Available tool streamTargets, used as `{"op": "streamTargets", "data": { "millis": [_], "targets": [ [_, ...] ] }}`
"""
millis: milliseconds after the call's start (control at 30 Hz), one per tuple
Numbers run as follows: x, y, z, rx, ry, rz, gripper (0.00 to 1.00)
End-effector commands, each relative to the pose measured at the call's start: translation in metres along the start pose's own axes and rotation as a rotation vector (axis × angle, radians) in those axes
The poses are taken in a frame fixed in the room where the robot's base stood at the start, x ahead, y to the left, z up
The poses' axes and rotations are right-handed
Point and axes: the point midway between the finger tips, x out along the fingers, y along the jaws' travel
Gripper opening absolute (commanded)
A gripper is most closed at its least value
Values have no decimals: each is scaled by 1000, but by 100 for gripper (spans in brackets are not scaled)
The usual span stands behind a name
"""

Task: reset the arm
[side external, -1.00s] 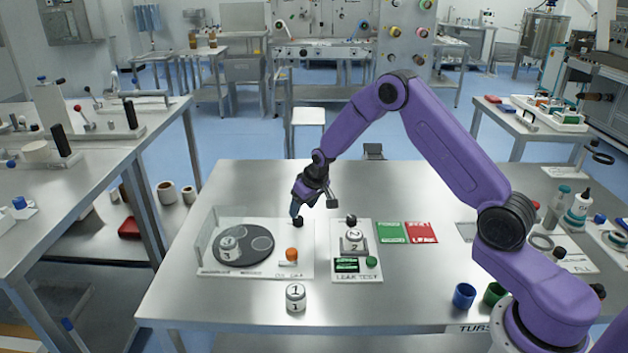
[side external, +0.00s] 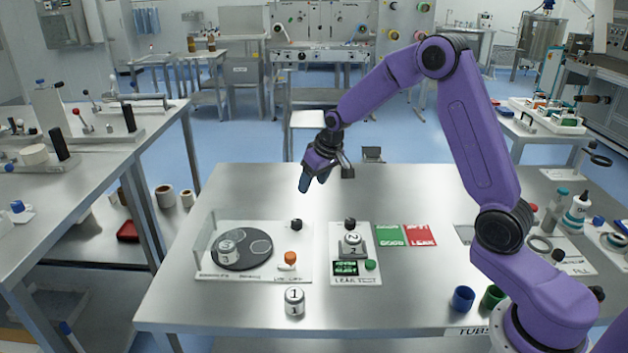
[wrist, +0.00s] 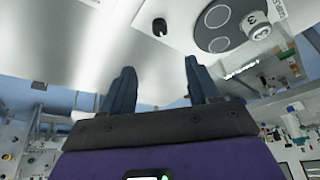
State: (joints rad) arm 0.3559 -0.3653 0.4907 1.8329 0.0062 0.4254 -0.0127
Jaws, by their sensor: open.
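My gripper (side external: 305,184) is in the air above the steel table (side external: 400,190), behind the station boards, and its arm is bent high. In the wrist view its two blue fingers (wrist: 157,85) are apart with nothing between them. A black knob (side external: 296,224) stands on the left board below the gripper; it also shows in the wrist view (wrist: 159,27).
The left board holds a dark disc (side external: 258,242) with can 3 (side external: 228,246), a clear guard and an orange knob (side external: 291,258). Can 2 (side external: 352,240) sits on the leak test board (side external: 340,280). Can 1 (side external: 294,301) stands in front. Blue (side external: 463,298) and green (side external: 491,297) cups stand right.

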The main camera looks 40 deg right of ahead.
Motion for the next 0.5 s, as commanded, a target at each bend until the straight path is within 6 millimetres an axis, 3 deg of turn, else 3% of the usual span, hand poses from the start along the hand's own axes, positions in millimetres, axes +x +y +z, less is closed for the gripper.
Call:
{"op": "streamTargets", "data": {
  "millis": [267,367,500],
  "targets": [
    [-1,-2,1,-5,-1,-2,60],
    [-8,-14,6,-34,-10,-14,60],
    [-28,-48,27,-122,-39,-48,60]
  ]
}}
